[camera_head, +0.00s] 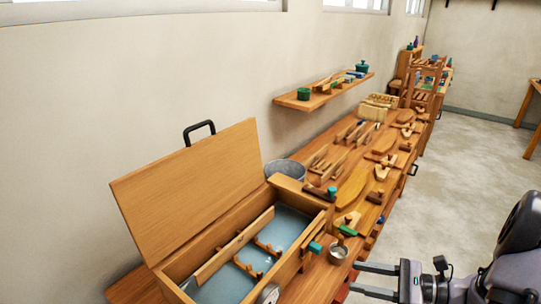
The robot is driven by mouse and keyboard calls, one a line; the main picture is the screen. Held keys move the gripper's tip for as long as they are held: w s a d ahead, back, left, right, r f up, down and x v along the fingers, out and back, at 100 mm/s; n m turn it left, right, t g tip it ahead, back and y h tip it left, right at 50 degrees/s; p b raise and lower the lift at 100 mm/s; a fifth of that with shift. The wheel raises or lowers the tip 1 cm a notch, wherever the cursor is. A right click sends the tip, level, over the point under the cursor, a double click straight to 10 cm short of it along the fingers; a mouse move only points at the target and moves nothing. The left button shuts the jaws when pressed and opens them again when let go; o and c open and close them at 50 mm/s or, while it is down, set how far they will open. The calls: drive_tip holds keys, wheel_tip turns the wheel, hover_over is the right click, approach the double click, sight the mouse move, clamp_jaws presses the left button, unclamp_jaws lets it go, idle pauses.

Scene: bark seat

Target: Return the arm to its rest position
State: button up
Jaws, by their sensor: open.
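My gripper (353,277) reaches in from the lower right, its two parallel fingers pointing left. The fingers are apart and nothing shows between them. My dark grey arm runs from the gripper to the right edge, and much of it is outside the picture. In the picture, the fingertips appear just right of the wooden workbench (349,226) and below a small metal cup (338,253). I cannot tell whether the fingers are above the bench or beside it.
An open wooden chest (178,265) with a raised lid (188,189) stands on the near bench. Wooden tools and a grey bucket (285,169) crowd the bench behind it. A wall shelf (322,93) hangs above.

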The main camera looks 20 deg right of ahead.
drive_tip(key=s+a+r+n+g+h+b, duration=0.1)
drive_tip(key=a+r+n+g, duration=0.1)
drive_tip(key=a+n+g, duration=0.35)
drive_tip(key=s+a+r+n+g+h+b, duration=0.1)
drive_tip(key=a+r+n+g+h, duration=0.15)
drive_tip(key=a, duration=0.65)
drive_tip(key=s+a+r+n+t+h+b, duration=0.3)
drive_tip(key=s+a+n+h, duration=0.4)
drive_tip(key=n, duration=0.4)
drive_tip(key=shift+s+a+r+n+t+b, duration=0.25)
drive_tip(key=shift+s+a+n+t, duration=0.2)
drive_tip(key=shift+s+a, duration=0.3)
drive_tip(key=shift+w, duration=0.1)
drive_tip(key=shift+c, duration=0.4)
